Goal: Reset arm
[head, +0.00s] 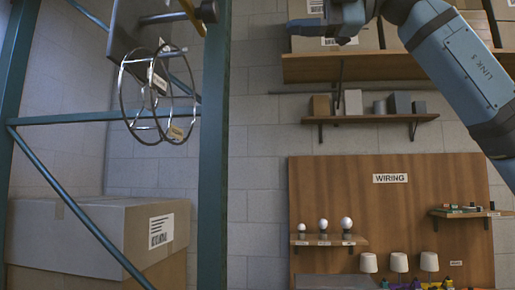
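My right gripper (328,27) shows at the top centre, pointing left, in front of a box on the upper shelf. No part in the gripper can be made out. My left gripper and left arm are not in view.
A teal rack (213,150) stands at left, with a cardboard box (90,235) low down and wire rings (133,100) hanging above. A wooden "WIRING" board (390,215) carries bulbs (346,223). White lampshades (399,262) stand below. Wall shelves (370,119) hold small blocks.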

